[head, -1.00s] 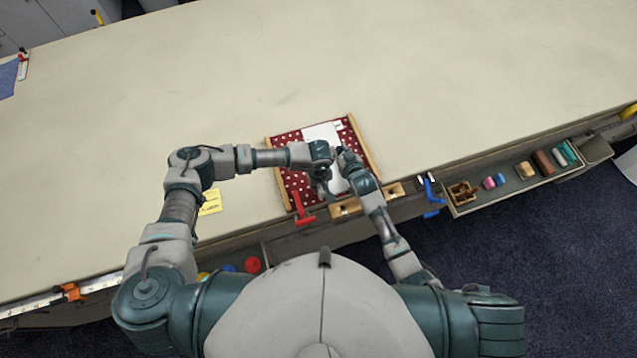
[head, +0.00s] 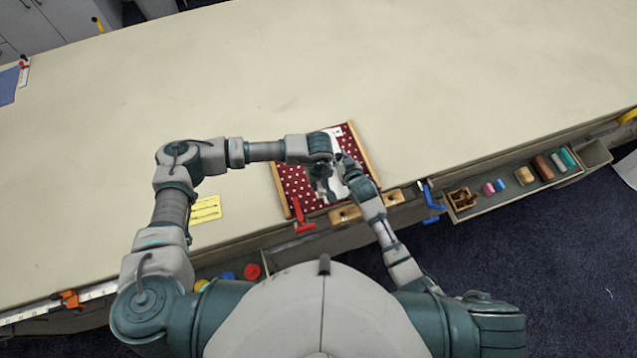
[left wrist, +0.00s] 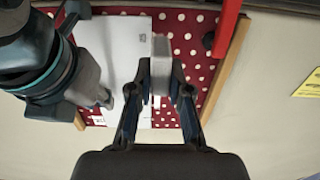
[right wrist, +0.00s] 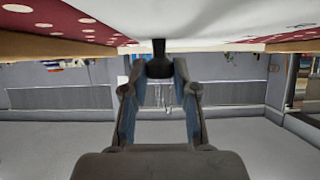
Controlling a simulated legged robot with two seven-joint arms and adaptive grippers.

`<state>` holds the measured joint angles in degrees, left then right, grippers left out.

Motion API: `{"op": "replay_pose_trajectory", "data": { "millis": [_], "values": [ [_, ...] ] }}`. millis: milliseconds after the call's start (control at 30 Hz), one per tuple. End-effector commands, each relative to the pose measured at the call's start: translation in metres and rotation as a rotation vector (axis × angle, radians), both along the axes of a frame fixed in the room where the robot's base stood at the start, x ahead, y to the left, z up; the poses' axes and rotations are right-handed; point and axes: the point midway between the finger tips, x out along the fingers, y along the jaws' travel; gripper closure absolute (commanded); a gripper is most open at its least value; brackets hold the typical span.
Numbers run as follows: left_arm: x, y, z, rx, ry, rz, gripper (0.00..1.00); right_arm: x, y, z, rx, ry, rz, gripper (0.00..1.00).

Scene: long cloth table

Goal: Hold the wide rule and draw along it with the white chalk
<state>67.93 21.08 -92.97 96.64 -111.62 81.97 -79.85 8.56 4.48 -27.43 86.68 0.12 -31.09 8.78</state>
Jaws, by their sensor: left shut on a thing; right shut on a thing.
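The wide rule (left wrist: 112,45) is a white plate lying on red cloth with white dots (left wrist: 190,28); its end also shows in the head view (head: 338,188). My left gripper (left wrist: 161,88) is shut on a grey upright block (left wrist: 161,62) over the rule's edge, seemingly its handle. My right gripper (right wrist: 159,82) is shut on a dark stub (right wrist: 159,62) that reaches up to the white surface; whether it touches cannot be told. No white chalk tip can be made out. In the head view the left gripper (head: 322,185) and right gripper (head: 345,162) are close together.
Wooden strips (head: 360,150) edge the cloth. A red clamp (head: 303,215) and a blue clamp (head: 431,198) sit at the table's front edge. A tray (head: 515,190) with several coloured pieces hangs at right. A yellow note (head: 205,209) lies at left.

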Motion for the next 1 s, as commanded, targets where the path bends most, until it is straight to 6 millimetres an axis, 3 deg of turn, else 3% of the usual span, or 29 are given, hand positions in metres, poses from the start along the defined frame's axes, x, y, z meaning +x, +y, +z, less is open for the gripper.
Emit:
{"op": "replay_pose_trajectory", "data": {
  "millis": [233, 267, 367, 767, 1000],
  "values": [
    [0.000, 0.000, 0.000, 0.000, 0.000, 0.000, 1.00, 0.000, 0.000, 0.000, 0.000, 0.000, 0.000, 1.00],
    [0.000, 0.000, 0.000, 0.000, 0.000, 0.000, 1.00, 0.000, 0.000, 0.000, 0.000, 0.000, 0.000, 0.65],
    [0.000, 0.000, 0.000, 0.000, 0.000, 0.000, 1.00, 0.000, 0.000, 0.000, 0.000, 0.000, 0.000, 0.43],
    [0.000, 0.000, 0.000, -0.001, 0.000, 0.000, 1.00, -0.007, -0.003, 0.004, 0.000, -0.001, 0.000, 0.43],
    [0.000, 0.000, 0.000, -0.001, 0.000, 0.000, 1.00, -0.045, -0.019, 0.025, -0.001, 0.000, 0.000, 0.43]
  ]
}}
